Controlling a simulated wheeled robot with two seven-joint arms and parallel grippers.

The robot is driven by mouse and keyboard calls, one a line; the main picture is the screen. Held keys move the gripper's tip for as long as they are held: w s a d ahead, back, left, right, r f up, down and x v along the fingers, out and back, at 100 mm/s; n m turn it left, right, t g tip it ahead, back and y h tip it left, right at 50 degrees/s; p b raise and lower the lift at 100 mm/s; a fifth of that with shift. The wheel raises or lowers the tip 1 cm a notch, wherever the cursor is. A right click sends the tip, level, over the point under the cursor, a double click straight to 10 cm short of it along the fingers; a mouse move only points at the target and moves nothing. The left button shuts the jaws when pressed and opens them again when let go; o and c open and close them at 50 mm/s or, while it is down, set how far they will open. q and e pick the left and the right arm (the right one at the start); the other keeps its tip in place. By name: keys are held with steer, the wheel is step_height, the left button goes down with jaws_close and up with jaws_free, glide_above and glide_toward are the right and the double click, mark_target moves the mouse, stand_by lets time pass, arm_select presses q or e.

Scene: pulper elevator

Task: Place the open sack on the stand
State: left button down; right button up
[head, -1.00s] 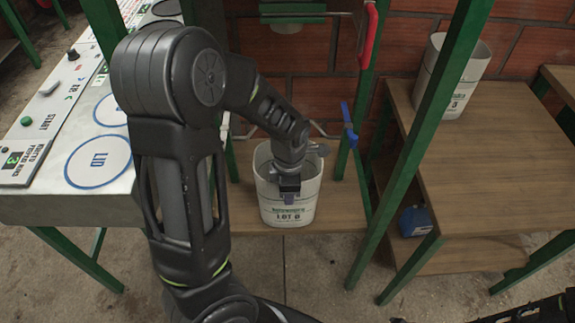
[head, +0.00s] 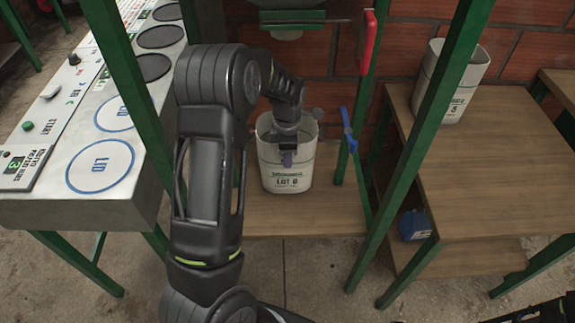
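The open sack (head: 290,180), white with "LOT 0" printed on it, stands upright on the wooden shelf of the green-framed stand (head: 300,222). My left gripper (head: 287,158) is at the sack's near rim, with its fingers pointing down over the near wall. The fingers appear closed around that wall, though the inner finger is hidden. My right gripper is not visible; only a dark part of an arm shows at the bottom edge.
A second white sack (head: 447,80) stands on the wooden table (head: 500,150) at right. A blue box (head: 415,224) sits on its lower shelf. Green posts stand at both sides of the stand. A red handle (head: 367,42) and blue handle (head: 349,130) project there. A control panel (head: 60,140) with lids is at left.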

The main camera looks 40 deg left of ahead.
mark_target(288, 171)
arm_select(q)
steer(key=shift+w+f, duration=0.1)
steer(key=shift+f, duration=1.65)
steer(key=shift+f, duration=0.2)
steer(key=c, duration=1.7)
jaws_free()
step_height(288, 171, up, 12)
steer(key=shift+r, duration=0.25)
steer(key=shift+f, duration=0.1)
